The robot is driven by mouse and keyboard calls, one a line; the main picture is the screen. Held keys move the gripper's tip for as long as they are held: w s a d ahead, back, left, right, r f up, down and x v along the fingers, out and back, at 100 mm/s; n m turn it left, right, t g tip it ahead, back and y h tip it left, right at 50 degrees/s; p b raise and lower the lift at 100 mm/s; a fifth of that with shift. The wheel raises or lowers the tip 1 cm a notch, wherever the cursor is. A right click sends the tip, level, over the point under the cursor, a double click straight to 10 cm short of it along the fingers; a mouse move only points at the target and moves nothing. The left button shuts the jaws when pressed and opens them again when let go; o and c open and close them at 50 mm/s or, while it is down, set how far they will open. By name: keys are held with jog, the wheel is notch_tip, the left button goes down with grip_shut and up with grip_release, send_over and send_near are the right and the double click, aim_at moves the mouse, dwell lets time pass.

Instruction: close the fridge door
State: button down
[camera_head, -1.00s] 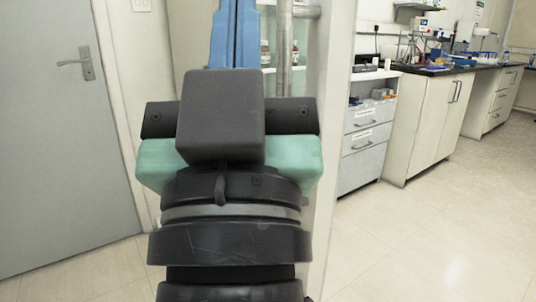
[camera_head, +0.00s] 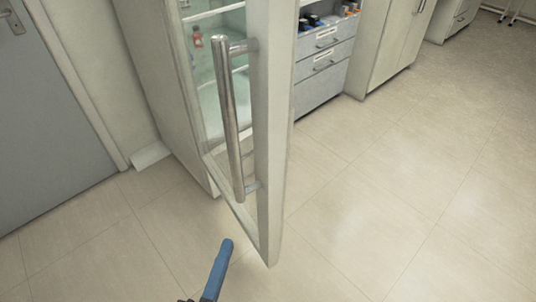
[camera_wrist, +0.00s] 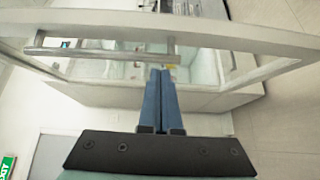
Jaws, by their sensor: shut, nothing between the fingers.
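The fridge door (camera_head: 272,130) stands open in the head view, a pale frame with a glass pane and a long metal handle (camera_head: 231,120). The fridge body (camera_head: 165,75) is behind it to the left, with shelves showing through the glass. My gripper (camera_head: 226,243) shows as a blue finger low in the head view, in front of and left of the door's bottom corner. In the wrist view, my gripper (camera_wrist: 160,72) has its blue fingers together and empty, with the tips overlapping the door area below the handle (camera_wrist: 100,52). I cannot tell whether they touch the door.
A grey door (camera_head: 50,110) is at the left. Drawers (camera_head: 325,65) and a cabinet (camera_head: 392,40) stand behind the fridge door to the right. The tiled floor (camera_head: 400,200) is clear at the right and front. A green sign (camera_wrist: 7,166) shows in the wrist view.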

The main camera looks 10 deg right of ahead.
jog(key=p, duration=0.1)
send_near(265, 180)
jog(key=w+a, duration=0.1)
jog(key=w, duration=0.3)
jog(key=shift+w+d+r, duration=0.1)
jog(key=shift+w+d, duration=0.15)
jog(key=shift+d, duration=0.3)
jog(key=shift+w+d, duration=0.25)
jog(key=shift+d, duration=0.3)
jog(key=shift+w+d+p, duration=0.25)
jog(key=shift+d+p, duration=0.05)
jog(key=shift+d, duration=0.25)
